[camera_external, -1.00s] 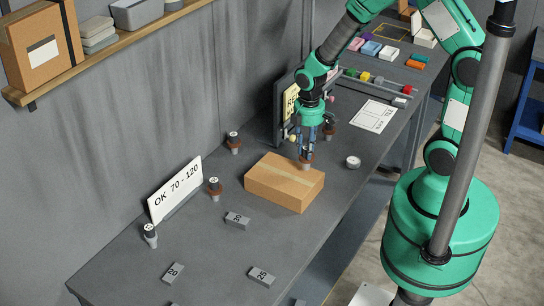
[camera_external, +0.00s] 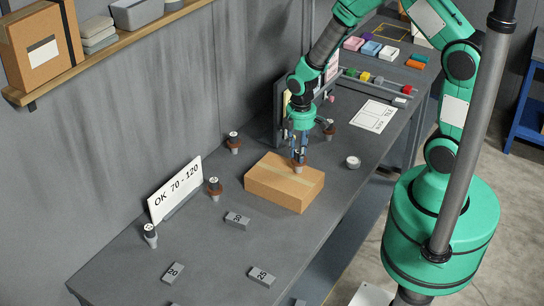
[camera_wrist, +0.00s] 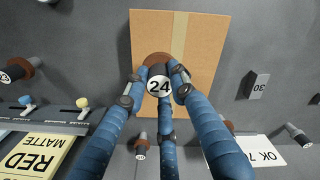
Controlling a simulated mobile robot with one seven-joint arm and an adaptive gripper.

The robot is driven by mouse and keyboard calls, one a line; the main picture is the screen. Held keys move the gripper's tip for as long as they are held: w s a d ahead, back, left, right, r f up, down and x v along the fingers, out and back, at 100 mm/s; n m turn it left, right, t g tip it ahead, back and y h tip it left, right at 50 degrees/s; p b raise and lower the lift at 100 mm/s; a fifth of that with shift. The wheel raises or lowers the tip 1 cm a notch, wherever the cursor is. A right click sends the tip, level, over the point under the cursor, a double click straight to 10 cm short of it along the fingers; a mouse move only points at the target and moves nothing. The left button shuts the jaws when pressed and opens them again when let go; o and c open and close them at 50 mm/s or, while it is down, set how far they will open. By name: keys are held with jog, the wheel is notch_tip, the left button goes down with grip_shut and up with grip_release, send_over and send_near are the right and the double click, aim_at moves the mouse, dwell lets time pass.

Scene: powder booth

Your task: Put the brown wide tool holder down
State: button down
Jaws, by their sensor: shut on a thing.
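My gripper (camera_external: 299,152) has blue fingers shut on the brown wide tool holder (camera_external: 298,169), which is upright at the far edge of the cardboard box (camera_external: 284,188). In the wrist view, my gripper (camera_wrist: 158,82) closes around the holder's dark body; its white top reads 24 and part of its brown flange (camera_wrist: 154,58) shows. The holder overlaps the box (camera_wrist: 200,45) in that view. I cannot tell whether it touches the box top or hangs just above it.
Other tool holders stand at the bench back (camera_external: 234,143), by the "OK 70-120" sign (camera_external: 176,188), and behind my gripper (camera_external: 329,130). Grey numbered blocks (camera_external: 237,221) lie in front. A round white-topped item (camera_external: 353,162) sits right of the box.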

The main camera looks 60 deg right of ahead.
jog(key=shift+f, duration=0.4)
jog(key=shift+f, duration=0.1)
jog(key=c, duration=1.4)
grip_release()
jog(key=shift+c, duration=0.2)
notch_tip(320, 180, up, 12)
jog(key=shift+b, duration=0.3)
